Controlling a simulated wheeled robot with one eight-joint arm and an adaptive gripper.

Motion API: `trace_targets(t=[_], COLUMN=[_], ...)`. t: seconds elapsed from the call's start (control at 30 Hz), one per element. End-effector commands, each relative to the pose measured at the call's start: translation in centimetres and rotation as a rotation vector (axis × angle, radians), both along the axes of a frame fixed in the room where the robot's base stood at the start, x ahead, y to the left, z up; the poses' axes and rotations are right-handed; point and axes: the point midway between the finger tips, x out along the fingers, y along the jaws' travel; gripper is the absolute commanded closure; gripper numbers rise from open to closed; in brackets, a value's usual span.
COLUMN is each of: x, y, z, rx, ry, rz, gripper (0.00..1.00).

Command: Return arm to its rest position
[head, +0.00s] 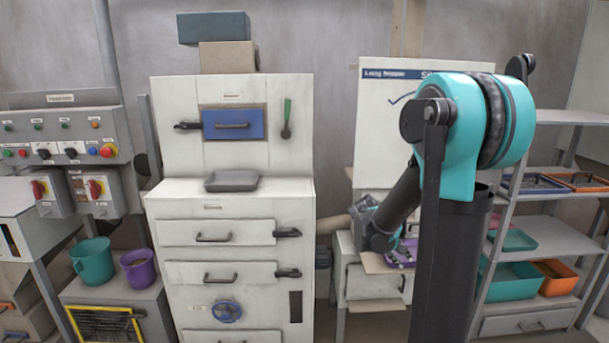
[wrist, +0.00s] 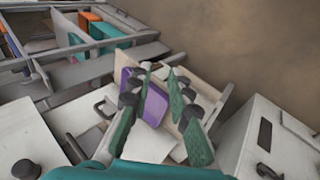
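Beyond the fingers, a purple tray (wrist: 155,106) lies on a pale board; I cannot tell the exact distance. A purple piece (head: 404,254) also shows in the head view beside my wrist, partly hidden by my arm. The fingertips are not clear in the head view.
A white cabinet (head: 232,185) with drawers and a grey tray (head: 231,181) on top stands at centre. A shelf rack (head: 545,232) with teal and orange bins is close to my arm's right. A teal bucket (head: 93,262) and a purple bucket (head: 139,268) stand at left.

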Motion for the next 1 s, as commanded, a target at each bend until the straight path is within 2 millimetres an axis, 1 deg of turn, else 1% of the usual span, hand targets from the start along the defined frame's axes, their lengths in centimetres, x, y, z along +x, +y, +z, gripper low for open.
trace_targets(t=[0.03, 0.1, 0.27, 0.3, 0.4, 0.5, 0.6, 0.7, 0.8, 1.0], x=[-1.9, -4.2, -9.3, -10.6, -13.6, -16.2, -18.0, -19.1, -19.6, -19.6], y=[0.6, 1.7, 4.4, 5.2, 7.1, 8.9, 10.3, 11.2, 11.6, 11.7], z=[-0.2, -0.7, -1.9, -2.3, -3.2, -4.1, -4.7, -5.1, -5.3, -5.3], rx=[0.049, 0.122, 0.289, 0.331, 0.434, 0.524, 0.593, 0.637, 0.658, 0.663], ry=[-0.010, -0.027, -0.070, -0.081, -0.111, -0.140, -0.162, -0.177, -0.184, -0.186], rz=[0.001, 0.003, 0.003, 0.001, -0.004, -0.010, -0.017, -0.022, -0.025, -0.025], gripper=[0.81, 0.81, 0.81, 0.81, 0.81, 0.81, 0.81, 0.81, 0.81, 0.81])
